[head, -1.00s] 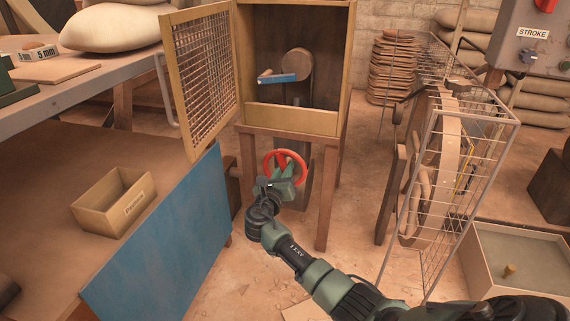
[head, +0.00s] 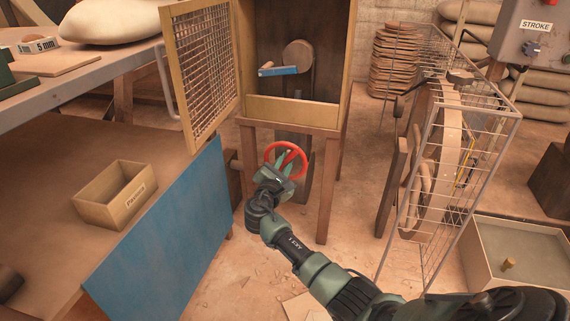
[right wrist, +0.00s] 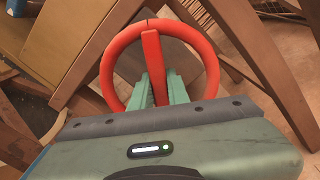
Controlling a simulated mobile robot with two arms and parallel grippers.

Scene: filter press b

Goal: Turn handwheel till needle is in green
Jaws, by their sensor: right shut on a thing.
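The red handwheel (head: 298,150) is on the front of the wooden cabinet stand, below the cabinet (head: 292,118). In the right wrist view its red rim (right wrist: 112,58) rings my fingers. My right gripper (head: 284,163) is at the wheel, with its green fingertips (right wrist: 160,88) shut on the red spoke (right wrist: 154,60), one finger on each side. No gauge needle or green zone can be made out in these frames. My left gripper is not in view.
The cabinet's mesh door (head: 205,75) stands open to the left. A blue panel (head: 170,240) and a bench with a box (head: 92,212) are at left. A wire guard (head: 440,190) stands at right. The floor before the stand is partly bare.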

